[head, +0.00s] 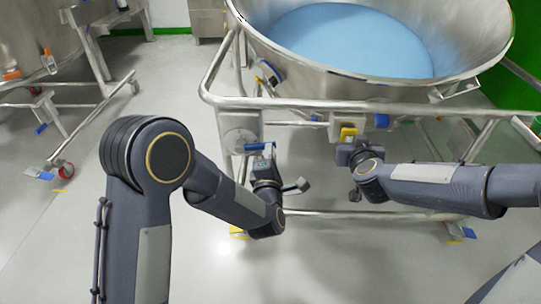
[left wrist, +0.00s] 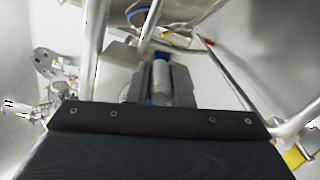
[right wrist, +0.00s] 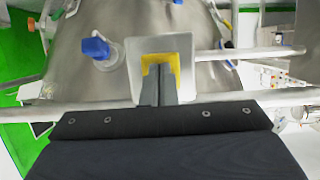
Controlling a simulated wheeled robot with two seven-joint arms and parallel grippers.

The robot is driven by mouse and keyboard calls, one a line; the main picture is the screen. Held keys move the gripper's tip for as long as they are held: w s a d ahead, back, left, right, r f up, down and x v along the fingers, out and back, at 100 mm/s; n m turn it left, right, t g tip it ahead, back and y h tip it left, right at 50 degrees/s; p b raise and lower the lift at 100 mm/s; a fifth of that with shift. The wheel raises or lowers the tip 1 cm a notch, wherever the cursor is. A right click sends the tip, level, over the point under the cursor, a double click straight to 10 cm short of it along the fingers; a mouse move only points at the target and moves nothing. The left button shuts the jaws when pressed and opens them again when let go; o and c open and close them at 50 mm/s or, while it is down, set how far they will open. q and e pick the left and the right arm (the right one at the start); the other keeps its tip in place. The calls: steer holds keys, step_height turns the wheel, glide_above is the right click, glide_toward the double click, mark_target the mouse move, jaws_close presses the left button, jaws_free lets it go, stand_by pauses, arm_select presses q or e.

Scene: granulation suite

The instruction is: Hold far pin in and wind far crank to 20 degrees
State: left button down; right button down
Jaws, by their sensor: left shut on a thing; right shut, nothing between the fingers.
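The crank sits on a round metal plate (head: 238,141) at the front left corner of the bowl's frame. It has a blue arm (head: 254,147). My left gripper (head: 266,163) is shut on its silver handle (left wrist: 161,80), which lies between the fingers in the left wrist view. My right gripper (right wrist: 160,88) is shut and empty. Its fingertips meet a grey plate (right wrist: 187,58) with a yellow bracket (right wrist: 159,62), also seen in the head view (head: 348,132). The pin is not clearly visible; the fingertips may hide it. I cannot tell whether they touch it.
A big steel bowl (head: 455,35) with blue powder stands above on a tubular frame (head: 300,103). A blue knob (head: 381,121) is right of the bracket. Another wheeled frame (head: 90,118) stands at left. The grey floor between is clear.

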arm_select(q)
steer(key=shift+r, duration=0.15)
steer(key=shift+w+a, duration=0.1)
steer(key=shift+a, duration=0.05)
arm_select(e)
steer(key=s, duration=0.8)
stand_by(0.5)
arm_select(q)
steer(key=c, duration=1.1)
jaws_free()
steer(key=s, duration=1)
steer(key=shift+s, duration=0.1)
